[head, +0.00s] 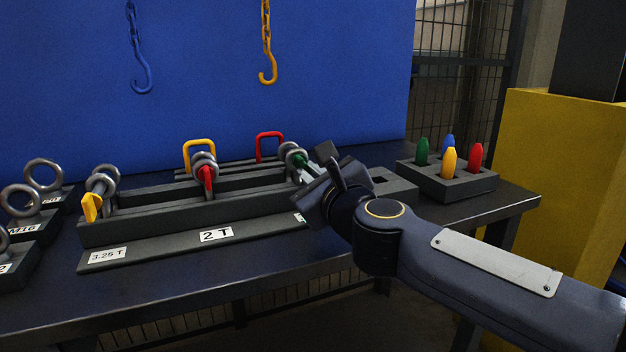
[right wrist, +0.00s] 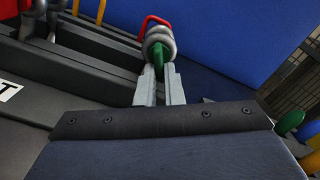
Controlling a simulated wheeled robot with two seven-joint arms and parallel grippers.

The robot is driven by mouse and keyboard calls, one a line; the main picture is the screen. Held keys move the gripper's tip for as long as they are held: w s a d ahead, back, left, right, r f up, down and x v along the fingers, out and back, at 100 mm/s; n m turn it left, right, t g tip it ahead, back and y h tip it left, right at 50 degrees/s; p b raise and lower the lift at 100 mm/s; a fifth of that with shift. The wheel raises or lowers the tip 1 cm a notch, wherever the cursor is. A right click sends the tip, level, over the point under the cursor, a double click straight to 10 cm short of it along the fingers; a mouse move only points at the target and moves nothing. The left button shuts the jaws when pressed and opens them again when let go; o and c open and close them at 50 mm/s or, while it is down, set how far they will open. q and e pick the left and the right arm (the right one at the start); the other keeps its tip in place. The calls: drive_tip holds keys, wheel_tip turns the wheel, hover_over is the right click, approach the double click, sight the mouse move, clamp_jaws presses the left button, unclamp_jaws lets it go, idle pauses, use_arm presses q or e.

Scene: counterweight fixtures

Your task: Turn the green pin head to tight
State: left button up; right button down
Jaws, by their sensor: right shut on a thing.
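The green pin head (head: 299,160) sits at the right end of the dark rack, at a grey metal shackle (head: 288,149). It also shows in the right wrist view (right wrist: 158,60), between two pale fingers. My right gripper (head: 308,172) is shut on the green pin head. In the right wrist view my right gripper (right wrist: 160,82) has one finger on each side of the head, below the shackle's rings (right wrist: 158,40). The shackle's far side is hidden. My left gripper is not in view.
The rack (head: 160,222) also holds shackles with a red pin head (head: 206,180) and a yellow one (head: 91,207). A dark block (head: 455,185) with several coloured pegs stands at the right. Two hooks, blue (head: 142,75) and yellow (head: 267,70), hang behind. Eye bolts (head: 42,175) stand at the left.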

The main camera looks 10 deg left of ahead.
drive_tip(key=m, duration=0.2)
drive_tip(key=m+b, duration=0.2)
drive_tip(key=m, duration=0.1)
drive_tip(key=shift+s+a+f+m, duration=0.15)
drive_tip(key=shift+a+m, duration=0.1)
drive_tip(key=shift+m, duration=0.05)
idle(0.5)
drive_tip(key=c, duration=1.5)
unclamp_jaws()
drive_tip(key=shift+c, duration=0.2)
drive_tip(key=v, duration=0.6)
drive_tip(key=shift+s+d, duration=0.25)
drive_tip(key=shift+s, duration=0.05)
drive_tip(key=shift+s+d, duration=0.3)
drive_tip(key=shift+s, duration=0.15)
